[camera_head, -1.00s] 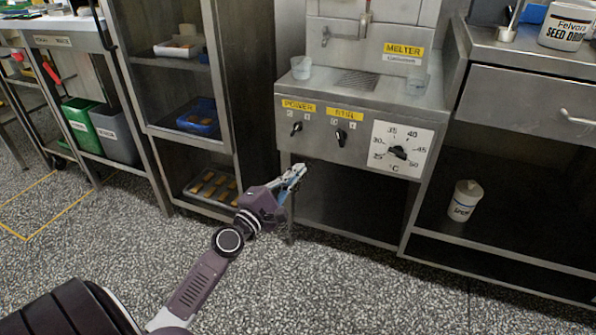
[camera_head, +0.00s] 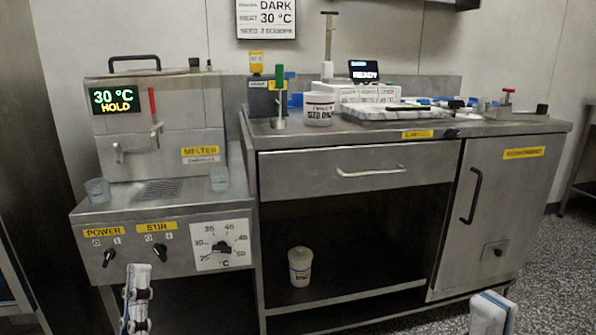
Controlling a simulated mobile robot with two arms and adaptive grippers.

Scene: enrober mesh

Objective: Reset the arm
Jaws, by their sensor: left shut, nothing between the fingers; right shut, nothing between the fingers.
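My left gripper (camera_head: 137,292) shows at the bottom left, pointing up, in front of the melter's lower front below its power and stir knobs. Its fingers are shut with nothing between them. My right gripper (camera_head: 491,312) shows at the bottom right edge, in front of the cabinet's lower part and the floor. It is shut and empty. Only the end parts of both grippers are in view; the rest of both arms is out of the picture.
The steel melter (camera_head: 146,215) stands at left, its display reading 30 °C HOLD, with clear cups on top. A steel counter (camera_head: 300,140) with a drawer, an open shelf holding a white tub (camera_head: 300,266), and a cabinet door (camera_head: 484,215) stand to its right. Speckled floor (camera_head: 548,262) is clear at right.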

